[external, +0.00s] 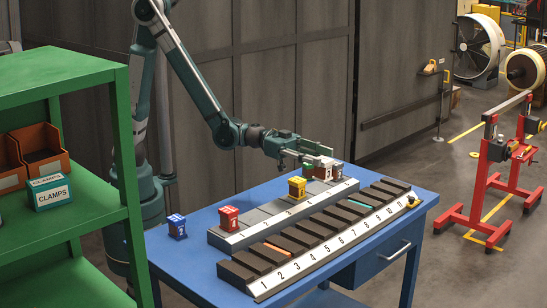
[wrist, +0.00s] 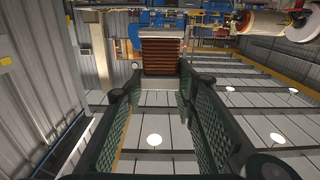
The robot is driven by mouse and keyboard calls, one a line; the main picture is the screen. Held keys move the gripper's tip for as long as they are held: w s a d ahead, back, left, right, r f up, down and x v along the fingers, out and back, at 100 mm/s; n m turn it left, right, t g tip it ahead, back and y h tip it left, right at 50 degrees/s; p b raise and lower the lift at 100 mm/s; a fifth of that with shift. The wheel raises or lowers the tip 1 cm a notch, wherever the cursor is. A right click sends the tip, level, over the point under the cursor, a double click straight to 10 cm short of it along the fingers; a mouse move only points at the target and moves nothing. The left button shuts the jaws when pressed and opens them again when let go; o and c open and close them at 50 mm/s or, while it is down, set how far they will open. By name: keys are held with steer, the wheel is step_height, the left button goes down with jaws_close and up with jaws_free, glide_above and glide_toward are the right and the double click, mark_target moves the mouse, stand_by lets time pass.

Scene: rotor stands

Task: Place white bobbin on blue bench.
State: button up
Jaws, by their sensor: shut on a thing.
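The white bobbin (external: 325,161) has a pale end and a brown winding, and it is at the right end of the grey numbered stand. My gripper (external: 318,154) reaches in level from the left and is shut on it. In the wrist view the brown ribbed winding (wrist: 163,57) shows beyond the fingertips (wrist: 160,86). I cannot tell whether its underside touches the grey stand. The blue bench (external: 195,255) carries the stands and has bare top at its left front and left back.
A yellow bobbin (external: 297,187) and a red bobbin (external: 229,218) stand on the grey stand (external: 265,215). A blue bobbin (external: 177,227) stands on the bench at left. A dark numbered rack (external: 300,258) lies in front. A green shelf (external: 85,225) rises at left.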

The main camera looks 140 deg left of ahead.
steer(key=s+a+f, duration=0.2)
steer(key=s+a, duration=0.7)
steer(key=s+a+f, duration=0.3)
steer(key=s+a, duration=0.6)
steer(key=a, duration=0.1)
steer(key=shift+s+f, duration=0.2)
steer(key=shift+s, duration=0.15)
steer(key=shift+f, duration=0.1)
steer(key=shift+w+f+b, duration=0.15)
steer(key=shift+f+b, duration=1.3)
steer(key=shift+f, duration=1)
steer(key=shift+f, duration=0.15)
steer(key=shift+f+b, duration=1.5)
steer(key=shift+f, duration=0.7)
